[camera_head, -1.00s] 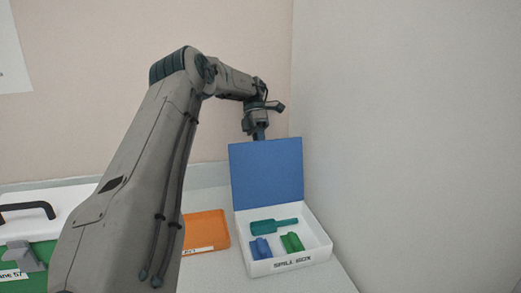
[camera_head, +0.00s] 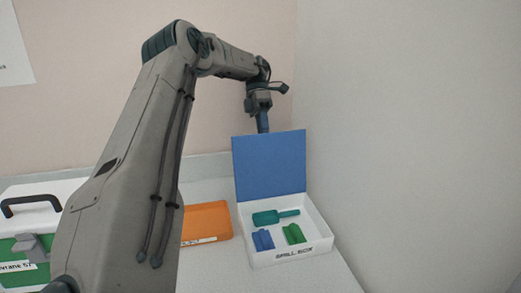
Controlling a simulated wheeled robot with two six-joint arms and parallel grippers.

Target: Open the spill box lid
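The spill box (camera_head: 290,256) is a white box with dark lettering on its front, at the right end of the bench. Its blue lid (camera_head: 269,165) stands upright at the back, so the box is open. Inside lie a teal scoop (camera_head: 275,217), a blue piece (camera_head: 263,240) and a green piece (camera_head: 294,234). My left gripper (camera_head: 262,122) points down just behind the lid's top edge. Its fingertips are partly hidden, and I cannot tell whether they touch the lid or are apart. My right gripper is not in view.
An orange tray (camera_head: 206,222) sits left of the box, partly behind my arm. A green and white case (camera_head: 35,200) with a black handle stands at the far left. A wall (camera_head: 420,130) rises close on the right. Little bare bench shows around the box.

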